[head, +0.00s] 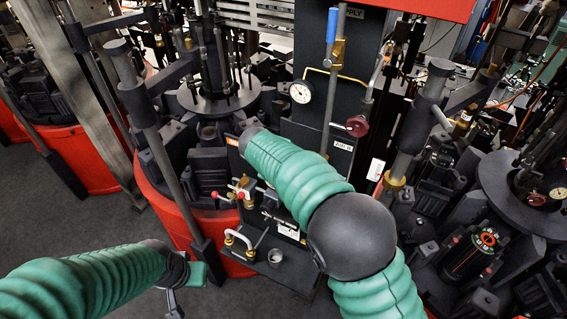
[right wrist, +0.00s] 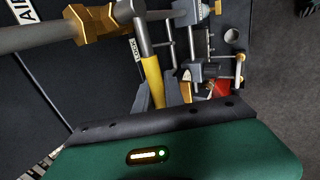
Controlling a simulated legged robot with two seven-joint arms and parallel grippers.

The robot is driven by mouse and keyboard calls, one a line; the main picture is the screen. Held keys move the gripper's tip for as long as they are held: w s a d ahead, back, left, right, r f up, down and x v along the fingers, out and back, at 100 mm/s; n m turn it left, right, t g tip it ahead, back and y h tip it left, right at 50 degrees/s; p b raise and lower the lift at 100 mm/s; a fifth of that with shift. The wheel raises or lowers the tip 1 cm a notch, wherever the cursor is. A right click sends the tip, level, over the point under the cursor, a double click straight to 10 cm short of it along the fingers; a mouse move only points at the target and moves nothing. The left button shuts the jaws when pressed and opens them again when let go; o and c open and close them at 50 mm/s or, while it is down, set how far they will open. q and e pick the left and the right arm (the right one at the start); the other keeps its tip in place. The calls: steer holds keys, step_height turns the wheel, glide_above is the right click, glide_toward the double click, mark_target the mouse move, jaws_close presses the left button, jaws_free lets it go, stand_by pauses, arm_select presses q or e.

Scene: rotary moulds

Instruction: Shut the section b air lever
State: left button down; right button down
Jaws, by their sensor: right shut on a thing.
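In the right wrist view a lever with a yellow handle (right wrist: 152,80) hangs from a brass valve (right wrist: 98,22) on a grey pipe. A partly cut-off white label beginning "AI" (right wrist: 22,10) is on the dark panel near it. My right gripper (right wrist: 165,94) is shut on the yellow handle; its grey fingers sit on either side of the handle's lower end. In the head view my right forearm hides this lever and the right gripper. My left gripper (head: 184,290) is low at the left, over the floor, away from the machine; its jaw opening is unclear.
A pressure gauge (head: 301,92), a dark red round handle (head: 357,126) and a blue-handled lever (head: 332,25) are on the panel above my right forearm. A red-handled brass valve (head: 243,192) stands left of it. The grey floor (head: 60,220) at left is clear.

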steer(key=shift+f, duration=0.15)
steer(key=c, duration=1.7)
jaws_free()
steer(key=b+v, duration=0.5)
steer(key=v, duration=1.1)
steer(key=shift+a+r, duration=0.2)
steer(key=shift+r, duration=0.15)
steer(key=shift+s, duration=0.1)
